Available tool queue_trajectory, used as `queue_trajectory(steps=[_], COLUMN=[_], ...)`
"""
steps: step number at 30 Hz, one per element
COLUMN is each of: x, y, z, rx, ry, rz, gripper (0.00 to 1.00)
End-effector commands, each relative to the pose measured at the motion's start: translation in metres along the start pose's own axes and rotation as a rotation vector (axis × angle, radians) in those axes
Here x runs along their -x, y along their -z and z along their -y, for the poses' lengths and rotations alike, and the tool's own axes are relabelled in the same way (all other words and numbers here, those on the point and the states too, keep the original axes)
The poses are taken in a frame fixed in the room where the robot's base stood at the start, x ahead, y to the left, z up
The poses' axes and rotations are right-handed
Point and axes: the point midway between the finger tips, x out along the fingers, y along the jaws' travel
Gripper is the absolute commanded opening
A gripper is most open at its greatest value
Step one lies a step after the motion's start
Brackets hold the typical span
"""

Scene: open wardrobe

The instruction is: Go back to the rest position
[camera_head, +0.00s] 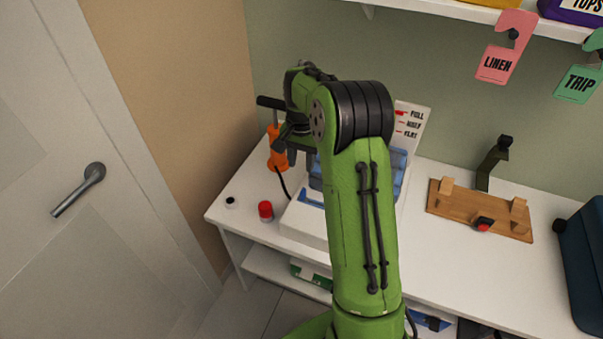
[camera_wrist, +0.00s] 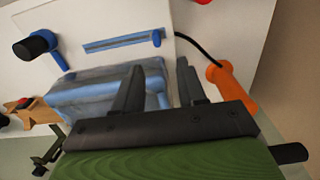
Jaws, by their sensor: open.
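My gripper (camera_wrist: 155,88) is open, with two dark fingers apart and nothing seen between them. In the wrist view the fingers point over a blue, clear-looking block (camera_wrist: 95,95) on a white machine (camera_wrist: 115,25). In the head view my green arm reaches up and over the white table, and the gripper (camera_head: 292,152) shows near the orange pump handle, left of the blue block (camera_head: 399,165). My arm hides much of the white machine (camera_head: 305,222) there. I cannot tell whether a finger touches anything.
An orange-bodied tool with a black handle (camera_head: 277,150) stands beside the machine, with a black hose. A red button (camera_head: 265,209) is on the table. A wooden board (camera_head: 470,208) and a dark teal case (camera_head: 585,260) lie right. Tags (camera_head: 506,48) hang above; a door (camera_head: 60,200) is left.

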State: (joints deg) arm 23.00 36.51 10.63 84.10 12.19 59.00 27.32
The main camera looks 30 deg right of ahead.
Motion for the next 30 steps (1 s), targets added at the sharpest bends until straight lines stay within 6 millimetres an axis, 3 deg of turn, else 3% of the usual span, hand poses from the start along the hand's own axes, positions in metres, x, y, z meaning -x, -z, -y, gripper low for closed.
queue_trajectory(steps=[1,6,23,26,30], x=[0.014,0.034,0.039,0.070,0.136], y=[0.000,0.000,-0.003,-0.022,-0.083], z=[0.001,0.000,0.000,0.000,-0.014], rx=[0.001,0.001,0.010,0.081,0.276], ry=[0.001,0.001,0.001,0.012,0.040], rz=[-0.002,-0.001,-0.005,-0.047,-0.148], gripper=[0.40,0.40,0.40,0.40,0.40])
